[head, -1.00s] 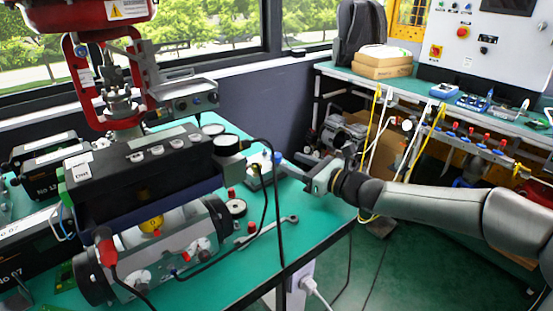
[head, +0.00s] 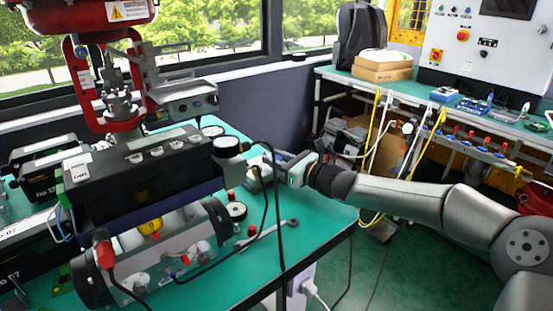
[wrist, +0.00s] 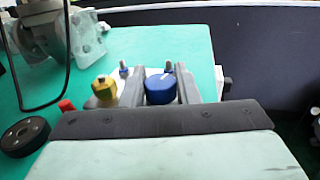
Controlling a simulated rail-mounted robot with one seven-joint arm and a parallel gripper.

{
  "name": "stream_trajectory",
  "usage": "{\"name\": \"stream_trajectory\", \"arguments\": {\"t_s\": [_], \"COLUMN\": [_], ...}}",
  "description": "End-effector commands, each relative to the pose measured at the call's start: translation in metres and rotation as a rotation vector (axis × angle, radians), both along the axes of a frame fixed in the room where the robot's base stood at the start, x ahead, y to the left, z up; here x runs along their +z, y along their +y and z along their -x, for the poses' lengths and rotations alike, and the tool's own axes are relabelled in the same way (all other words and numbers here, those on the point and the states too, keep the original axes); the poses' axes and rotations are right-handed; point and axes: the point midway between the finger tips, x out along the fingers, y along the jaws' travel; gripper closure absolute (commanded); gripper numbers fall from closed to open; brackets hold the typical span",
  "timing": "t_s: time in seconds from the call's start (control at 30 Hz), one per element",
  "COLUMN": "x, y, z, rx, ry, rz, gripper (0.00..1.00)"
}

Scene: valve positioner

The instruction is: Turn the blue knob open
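The blue knob (wrist: 160,89) is round with a pale mark on top. It sits on a small pale fitting at the table's far right edge. In the wrist view it stands between the two dark fingers of my gripper (wrist: 160,92), with a narrow gap at each side. My gripper looks open around it, not closed on it. In the head view my gripper (head: 281,163) reaches in from the right at the fitting, and its fingers largely hide the knob.
A yellow brass part (wrist: 104,88) stands just left of the fingers, with a red cap (wrist: 66,105) beside it. A black round gauge (wrist: 25,136) lies farther left. Black cables (head: 268,200) hang close to my gripper. The green table (head: 320,217) is clear in front.

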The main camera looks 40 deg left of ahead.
Motion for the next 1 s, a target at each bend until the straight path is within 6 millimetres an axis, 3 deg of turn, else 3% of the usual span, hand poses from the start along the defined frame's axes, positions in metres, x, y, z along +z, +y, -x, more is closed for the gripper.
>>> {"name": "stream_trajectory", "arguments": {"t_s": [0.53,0.8,1.0], "x": [0.013,0.007,0.002], "y": [0.001,0.001,0.000], "z": [-0.003,-0.002,-0.001], "rx": [0.183,0.361,0.397], "ry": [-0.001,-0.002,-0.002], "rz": [-0.007,-0.007,-0.003], "gripper": [0.94,0.94,0.94]}}
